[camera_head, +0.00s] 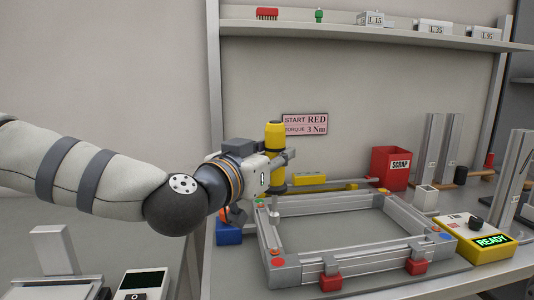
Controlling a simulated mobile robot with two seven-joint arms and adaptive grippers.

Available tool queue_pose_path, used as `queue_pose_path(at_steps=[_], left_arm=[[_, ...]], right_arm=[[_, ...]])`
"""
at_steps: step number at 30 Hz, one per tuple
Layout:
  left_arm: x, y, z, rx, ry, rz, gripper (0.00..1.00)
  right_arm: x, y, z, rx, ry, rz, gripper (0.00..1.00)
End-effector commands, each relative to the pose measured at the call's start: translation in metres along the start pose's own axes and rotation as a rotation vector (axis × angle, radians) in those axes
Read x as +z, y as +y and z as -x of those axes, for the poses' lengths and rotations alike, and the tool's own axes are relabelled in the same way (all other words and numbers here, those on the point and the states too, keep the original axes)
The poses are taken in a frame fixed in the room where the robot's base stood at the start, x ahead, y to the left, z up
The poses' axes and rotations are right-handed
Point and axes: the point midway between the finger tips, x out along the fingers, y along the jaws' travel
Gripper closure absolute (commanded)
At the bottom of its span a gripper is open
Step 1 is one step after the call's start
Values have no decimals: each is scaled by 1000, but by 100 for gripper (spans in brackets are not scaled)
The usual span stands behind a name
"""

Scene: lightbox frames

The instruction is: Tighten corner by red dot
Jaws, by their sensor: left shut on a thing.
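A light-grey metal frame (350,262) lies flat on a grey mat, with coloured dots at its corners. An orange-red dot (278,262) marks the front left corner and a blue dot (445,236) the front right. A small green dot (261,205) shows near the back left corner. My left gripper (284,158) is shut on a yellow upright driver (275,135), above the back left of the frame. Its lower end is near the left rail; I cannot tell whether it touches. My right gripper is out of view.
A sign (305,125) reads START RED, TORQUE 3 Nm. A red SCRAP bin (390,168) stands behind the frame. A yellow box (475,243) shows READY at right. Red clamps (330,283) sit along the front rail. A blue block (229,233) stands left; upright profiles stand at right.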

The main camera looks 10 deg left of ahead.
Motion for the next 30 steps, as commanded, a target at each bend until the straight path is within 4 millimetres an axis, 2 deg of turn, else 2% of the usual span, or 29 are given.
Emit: queue_pose_path(at_steps=[11, 21, 30], left_arm=[[-3, 1, 0, 1, 5, -4, 100], [36, 0, -1, 0, -3, 0, 100], [46, 0, 0, 0, 3, 0, 100]], right_arm=[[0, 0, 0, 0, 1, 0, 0], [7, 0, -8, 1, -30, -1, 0], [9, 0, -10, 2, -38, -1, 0]])
